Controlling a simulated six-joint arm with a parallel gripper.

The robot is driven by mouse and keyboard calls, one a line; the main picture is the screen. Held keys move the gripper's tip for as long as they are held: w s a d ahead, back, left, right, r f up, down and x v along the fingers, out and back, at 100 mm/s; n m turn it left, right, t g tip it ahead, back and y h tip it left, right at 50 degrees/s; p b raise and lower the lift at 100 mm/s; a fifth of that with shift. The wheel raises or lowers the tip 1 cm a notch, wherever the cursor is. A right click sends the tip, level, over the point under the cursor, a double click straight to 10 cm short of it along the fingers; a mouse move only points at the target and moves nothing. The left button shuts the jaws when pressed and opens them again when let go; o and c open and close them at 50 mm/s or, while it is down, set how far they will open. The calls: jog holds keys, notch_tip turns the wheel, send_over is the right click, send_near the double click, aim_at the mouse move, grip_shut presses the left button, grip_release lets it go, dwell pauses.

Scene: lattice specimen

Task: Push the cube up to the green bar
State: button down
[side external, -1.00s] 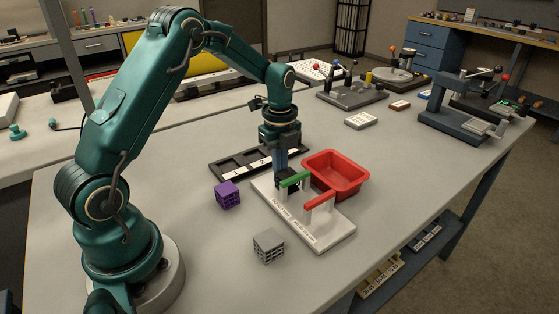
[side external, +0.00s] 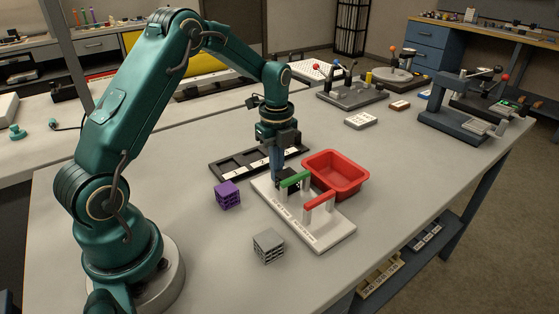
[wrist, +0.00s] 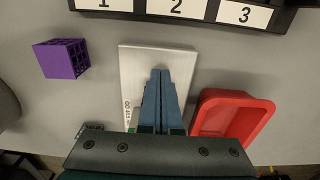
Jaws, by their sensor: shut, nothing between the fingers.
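A white board (side external: 325,243) lies on the bench and carries an upright green bar (side external: 296,179) and a red bar (side external: 320,201).
A purple lattice cube (side external: 228,195) and a grey lattice cube (side external: 268,246) stand on the bench left of the board. A red bin (side external: 349,185) stands close on its right. A black numbered tray (side external: 222,170) lies behind. The front bench is clear.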

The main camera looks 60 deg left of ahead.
jog(key=shift+r, duration=3.5)
jog(key=shift+r, duration=0.1)
notch_tip(320, 180, up, 5)
